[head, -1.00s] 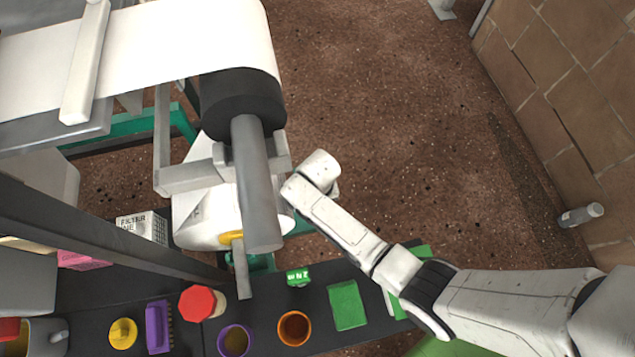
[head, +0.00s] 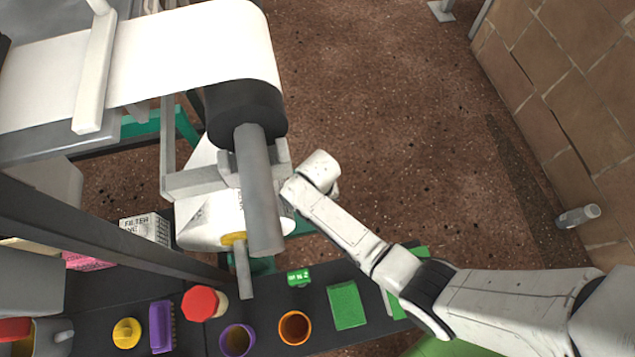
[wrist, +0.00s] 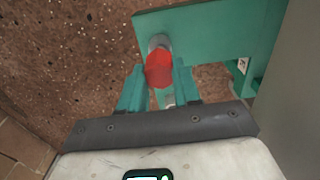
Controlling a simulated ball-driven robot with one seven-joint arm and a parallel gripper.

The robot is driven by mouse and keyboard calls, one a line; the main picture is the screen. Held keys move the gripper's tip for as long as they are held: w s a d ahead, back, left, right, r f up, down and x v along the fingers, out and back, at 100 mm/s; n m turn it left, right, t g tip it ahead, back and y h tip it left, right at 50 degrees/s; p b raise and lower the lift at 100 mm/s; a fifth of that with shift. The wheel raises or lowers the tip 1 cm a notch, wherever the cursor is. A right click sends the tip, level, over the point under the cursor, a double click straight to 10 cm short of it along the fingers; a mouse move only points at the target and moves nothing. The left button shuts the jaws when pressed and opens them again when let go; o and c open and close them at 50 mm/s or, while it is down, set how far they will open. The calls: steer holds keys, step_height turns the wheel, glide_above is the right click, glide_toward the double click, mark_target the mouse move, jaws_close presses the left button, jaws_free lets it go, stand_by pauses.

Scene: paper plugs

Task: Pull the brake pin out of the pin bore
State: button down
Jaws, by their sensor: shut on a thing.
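In the wrist view, the brake pin shows as a red faceted head (wrist: 159,70) with a short grey round part behind it. That grey part meets the edge of a teal plate (wrist: 215,30). My gripper (wrist: 160,80) has its two teal fingers shut on the red head, one on each side. The pin bore itself cannot be made out, so how deep the pin sits is not visible. In the head view, the end of my arm is beside the roller stand, and the fingers and pin are hidden.
A grey roller shaft (head: 258,190) stands close left of my wrist. A dark bench (head: 270,335) below carries an orange cup (head: 295,327), a purple cup (head: 237,340) and green items.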

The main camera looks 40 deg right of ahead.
steer(key=shift+r+p, duration=1.15)
steer(key=shift+r+p, duration=1.45)
